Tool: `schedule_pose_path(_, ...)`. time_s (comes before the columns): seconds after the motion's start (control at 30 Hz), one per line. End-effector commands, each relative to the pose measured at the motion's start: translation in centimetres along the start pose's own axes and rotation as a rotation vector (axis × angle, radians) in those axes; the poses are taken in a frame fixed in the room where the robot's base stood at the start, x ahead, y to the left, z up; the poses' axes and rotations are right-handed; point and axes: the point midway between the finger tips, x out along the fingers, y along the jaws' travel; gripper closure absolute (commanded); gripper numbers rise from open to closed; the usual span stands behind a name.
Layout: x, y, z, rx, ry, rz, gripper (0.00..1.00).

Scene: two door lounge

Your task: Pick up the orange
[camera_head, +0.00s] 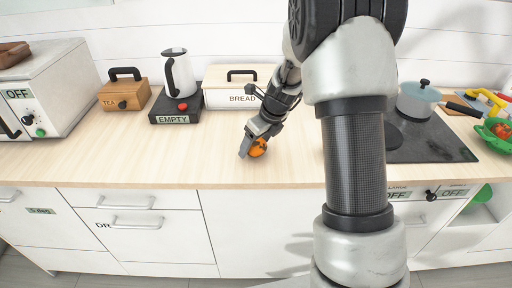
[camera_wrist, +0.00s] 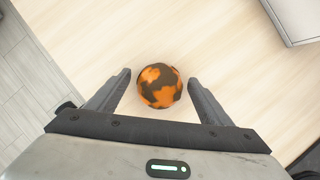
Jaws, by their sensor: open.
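The orange (camera_head: 258,147) lies on the light wooden counter (camera_head: 180,155) near its front edge. In the wrist view the orange (camera_wrist: 160,86) is round, orange with dark brown patches, and sits between the tips of my open fingers, with gaps on both sides. My gripper (camera_head: 250,146) reaches down to the counter at the orange in the head view, and one finger hides part of it. In the wrist view my gripper (camera_wrist: 160,84) is open and holds nothing.
A bread box (camera_head: 240,98), a kettle (camera_head: 178,75) on its base and a tea box (camera_head: 124,95) stand at the back. A toaster oven (camera_head: 45,90) is at the left. A pot (camera_head: 418,100) on the stove and a green colander (camera_head: 496,135) are at the right. The counter's left front is clear.

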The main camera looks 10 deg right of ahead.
Motion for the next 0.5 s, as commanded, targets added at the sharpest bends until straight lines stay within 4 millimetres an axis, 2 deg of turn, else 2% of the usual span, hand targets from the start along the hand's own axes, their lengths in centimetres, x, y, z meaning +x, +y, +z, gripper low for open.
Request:
schedule_pose_path(0.03,-0.02,0.00,0.00,0.000,0.000,0.000,0.26)
schedule_pose_path(0.07,-0.02,0.00,-0.01,0.000,0.000,0.000,0.31)
schedule_pose_path(0.3,-0.04,0.00,-0.02,0.000,0.000,0.000,0.72)
schedule_pose_path(0.5,-0.09,-0.01,0.03,0.000,0.000,0.000,0.74)
